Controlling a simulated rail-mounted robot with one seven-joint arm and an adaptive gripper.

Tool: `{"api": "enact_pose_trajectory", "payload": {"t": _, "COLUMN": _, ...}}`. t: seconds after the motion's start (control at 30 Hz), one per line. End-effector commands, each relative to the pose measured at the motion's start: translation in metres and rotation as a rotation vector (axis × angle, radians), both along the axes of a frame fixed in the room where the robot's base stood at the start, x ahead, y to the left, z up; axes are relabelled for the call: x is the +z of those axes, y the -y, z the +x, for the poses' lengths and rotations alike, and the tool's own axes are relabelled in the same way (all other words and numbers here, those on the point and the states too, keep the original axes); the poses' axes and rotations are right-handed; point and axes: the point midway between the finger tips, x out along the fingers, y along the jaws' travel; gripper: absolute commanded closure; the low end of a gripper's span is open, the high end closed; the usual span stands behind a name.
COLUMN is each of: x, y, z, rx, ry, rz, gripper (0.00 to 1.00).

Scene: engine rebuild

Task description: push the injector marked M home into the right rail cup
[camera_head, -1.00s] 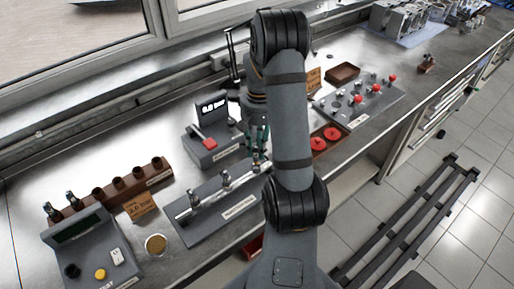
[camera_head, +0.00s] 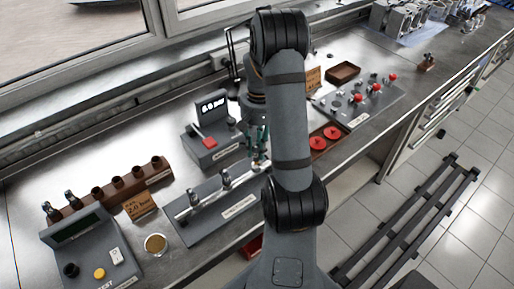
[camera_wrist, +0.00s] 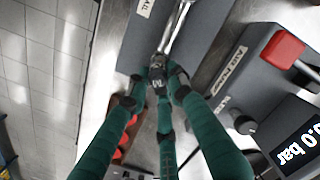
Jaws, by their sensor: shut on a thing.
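The injector marked M (camera_wrist: 157,77) is a small dark body with a pale M label, in the middle of the wrist view. My gripper (camera_wrist: 160,84) has long green fingers shut around it; in the head view my gripper (camera_head: 258,148) is at the right end of the rail. The silver rail (camera_wrist: 177,28) runs up from the injector; in the head view the rail (camera_head: 208,194) lies on a grey block and carries two other injectors (camera_head: 226,179). The injector is at the rail's end. The right cup is hidden under it, so its seating depth cannot be told.
A grey air pump box (camera_head: 212,150) with a red lever and display stands behind the rail. A brown injector rack (camera_head: 128,184) and a tester (camera_head: 85,250) are at left. A red-disc tray (camera_head: 328,139) and a knobbed panel (camera_head: 352,103) are at right.

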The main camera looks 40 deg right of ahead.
Motion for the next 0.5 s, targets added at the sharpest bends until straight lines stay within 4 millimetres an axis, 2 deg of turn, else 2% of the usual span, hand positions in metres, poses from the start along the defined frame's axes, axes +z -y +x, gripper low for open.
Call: {"api": "enact_pose_trajectory", "payload": {"t": 0.5, "x": -0.011, "y": 0.0, "z": 0.0, "rx": 0.0, "ry": 0.0, "rz": 0.0, "gripper": 1.0}}
